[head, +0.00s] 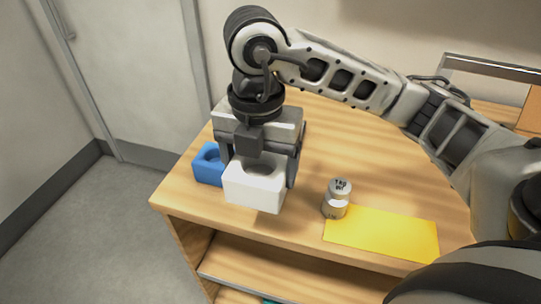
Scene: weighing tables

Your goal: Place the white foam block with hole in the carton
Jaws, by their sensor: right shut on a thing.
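The white foam block (254,186) is in my right gripper (258,165), over the left part of the wooden table. The gripper is shut on it, with a finger on each side. The block looks level; I cannot tell whether it is clear of the tabletop. Its hole is hidden under the gripper. No carton can be made out for certain; a brown-orange piece (531,112) shows at the far right edge. My left gripper is not in view.
A blue block with a hole (208,165) stands just left of the white block. A small labelled metal weight (337,198) stands right of it, by a yellow mat (382,232). The wooden table (185,193) has its left edge close by, with a shelf below.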

